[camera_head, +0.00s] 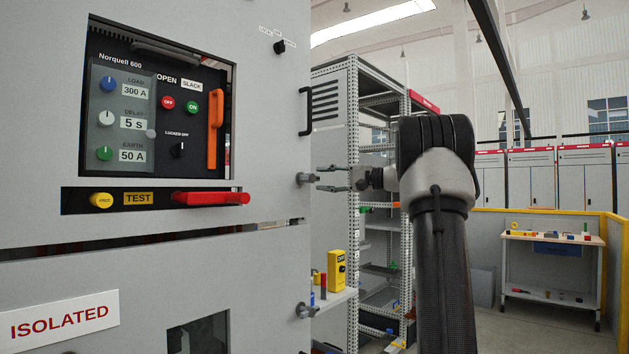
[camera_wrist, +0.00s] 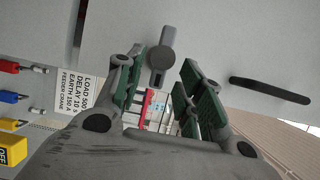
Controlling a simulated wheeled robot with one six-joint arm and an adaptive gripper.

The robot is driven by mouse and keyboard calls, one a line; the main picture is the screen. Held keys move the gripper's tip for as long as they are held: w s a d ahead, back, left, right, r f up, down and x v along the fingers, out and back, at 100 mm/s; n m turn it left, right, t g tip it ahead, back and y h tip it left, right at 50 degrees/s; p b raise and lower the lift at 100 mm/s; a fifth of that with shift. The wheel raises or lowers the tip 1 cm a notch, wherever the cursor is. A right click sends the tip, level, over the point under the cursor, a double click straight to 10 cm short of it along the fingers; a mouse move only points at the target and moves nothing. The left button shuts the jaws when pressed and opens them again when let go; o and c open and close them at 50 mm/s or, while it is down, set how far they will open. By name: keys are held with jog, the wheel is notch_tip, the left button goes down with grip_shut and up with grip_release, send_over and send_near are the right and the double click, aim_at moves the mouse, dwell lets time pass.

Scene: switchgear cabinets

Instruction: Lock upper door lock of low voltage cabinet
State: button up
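The low voltage cabinet (camera_head: 262,130) fills the left of the head view. A grey upper door lock (camera_head: 307,179) sticks out near the right edge of its door, below a black handle. A similar lower lock (camera_head: 305,310) sits further down. My gripper (camera_head: 334,178) is open and empty, its fingers pointing left toward the upper lock with a small gap. In the wrist view, the upper lock (camera_wrist: 161,60) has a round hub and a short bar. It appears just ahead of and between my open fingertips (camera_wrist: 160,72), which have green pads. No contact shows.
The black door handle (camera_head: 306,110) is above the lock and also shows in the wrist view (camera_wrist: 270,91). A perforated metal rack (camera_head: 353,200) stands behind my gripper. A yellow device (camera_head: 337,271) sits on a shelf below. A workbench (camera_head: 551,240) is far right.

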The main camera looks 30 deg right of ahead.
jog(key=v, duration=0.7)
jog(key=shift+d, duration=0.1)
